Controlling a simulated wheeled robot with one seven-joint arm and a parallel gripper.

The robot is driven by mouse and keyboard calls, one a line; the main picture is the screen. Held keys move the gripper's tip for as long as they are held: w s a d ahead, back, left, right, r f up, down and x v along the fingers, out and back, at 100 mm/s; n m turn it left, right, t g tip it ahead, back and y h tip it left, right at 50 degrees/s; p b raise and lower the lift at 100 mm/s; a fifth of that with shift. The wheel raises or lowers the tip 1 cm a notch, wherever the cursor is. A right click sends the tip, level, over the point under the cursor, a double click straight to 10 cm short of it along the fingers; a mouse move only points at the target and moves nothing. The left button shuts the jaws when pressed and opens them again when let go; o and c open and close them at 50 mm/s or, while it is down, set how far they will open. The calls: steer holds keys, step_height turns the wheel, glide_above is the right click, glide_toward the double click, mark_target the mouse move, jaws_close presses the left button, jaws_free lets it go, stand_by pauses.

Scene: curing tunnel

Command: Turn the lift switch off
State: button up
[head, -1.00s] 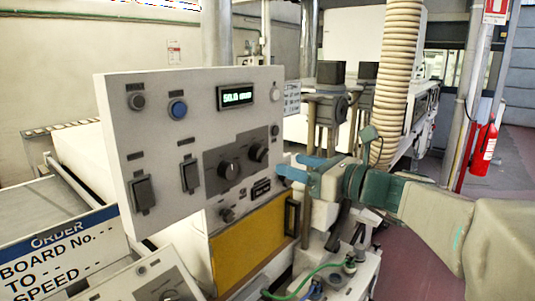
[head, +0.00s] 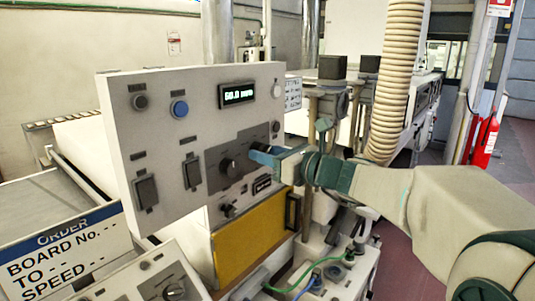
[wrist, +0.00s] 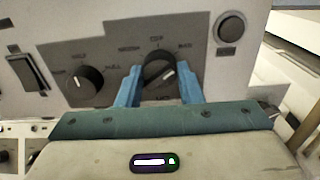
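A light control panel (head: 165,115) stands upright in the head view. Its grey plate carries two black rotary knobs. The left knob (head: 230,168) also shows in the wrist view (wrist: 83,80). The right knob (wrist: 159,70) has a pale pointer mark tilted up to the right, and my gripper mostly hides it in the head view. My gripper (head: 262,155) is at the panel, its blue fingers (wrist: 160,84) either side of the right knob, seemingly with small gaps. Labels are too small to read, so I cannot tell which control is the lift switch.
Two dark rocker switches (head: 146,192) (head: 191,172), a blue button (head: 180,109) and a lit display (head: 238,94) are on the panel. A yellow box front (head: 250,240) is below. A ribbed hose (head: 388,90) hangs behind my arm.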

steer(key=shift+f+b, duration=0.1)
steer(key=shift+b, duration=0.3)
steer(key=shift+n+b, duration=5.4)
steer(key=shift+b, duration=1.6)
steer(key=o, duration=1)
steer(key=shift+d, duration=0.1)
